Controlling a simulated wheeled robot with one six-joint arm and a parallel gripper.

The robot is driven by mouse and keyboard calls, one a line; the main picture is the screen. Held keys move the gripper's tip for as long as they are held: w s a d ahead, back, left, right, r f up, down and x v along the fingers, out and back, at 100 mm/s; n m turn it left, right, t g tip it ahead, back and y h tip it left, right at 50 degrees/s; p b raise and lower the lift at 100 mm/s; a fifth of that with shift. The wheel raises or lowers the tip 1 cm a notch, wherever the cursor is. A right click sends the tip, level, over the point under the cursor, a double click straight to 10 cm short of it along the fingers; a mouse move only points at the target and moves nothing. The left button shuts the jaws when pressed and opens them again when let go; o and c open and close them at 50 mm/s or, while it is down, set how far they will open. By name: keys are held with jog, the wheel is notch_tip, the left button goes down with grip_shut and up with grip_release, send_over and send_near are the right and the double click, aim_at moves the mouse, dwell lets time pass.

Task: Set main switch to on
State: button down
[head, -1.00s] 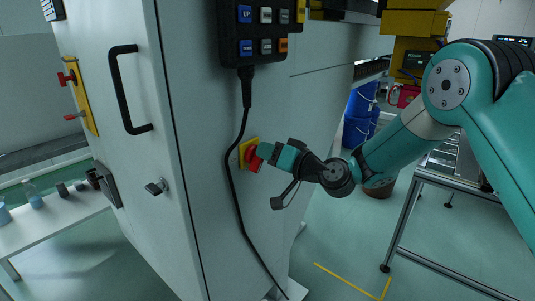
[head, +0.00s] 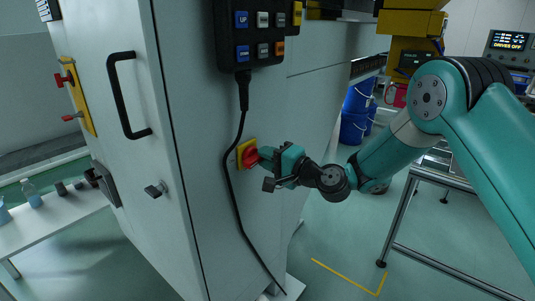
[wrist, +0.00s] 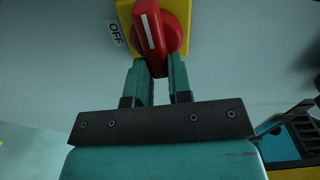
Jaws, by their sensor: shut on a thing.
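The main switch is a red rotary handle (head: 250,158) on a yellow plate (head: 240,149), on the side of the white cabinet. In the wrist view the red handle (wrist: 150,30) has a white stripe that leans slightly left at its top. An "OFF" label (wrist: 116,33) sits left of the yellow plate (wrist: 124,12). My gripper (wrist: 156,72) is shut on the lower end of the handle, one finger on each side. In the head view my gripper (head: 263,157) reaches the switch from the right and hides part of it.
A black cable (head: 230,170) hangs from the button pendant (head: 250,35) just left of the switch. The cabinet door has a black handle (head: 125,95). A metal-framed table (head: 400,225) stands at right. Blue drums (head: 354,128) stand behind. A display (head: 507,41) reads "DRIVES OFF".

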jog(key=shift+f+m, duration=0.1)
jog(key=shift+m, duration=0.5)
jog(key=c, duration=1)
grip_release()
jog(key=shift+c, duration=0.2)
jog(key=b+v, duration=0.9)
jog(key=v, duration=0.8)
jog(key=shift+d, duration=0.2)
jog(key=shift+s, duration=0.15)
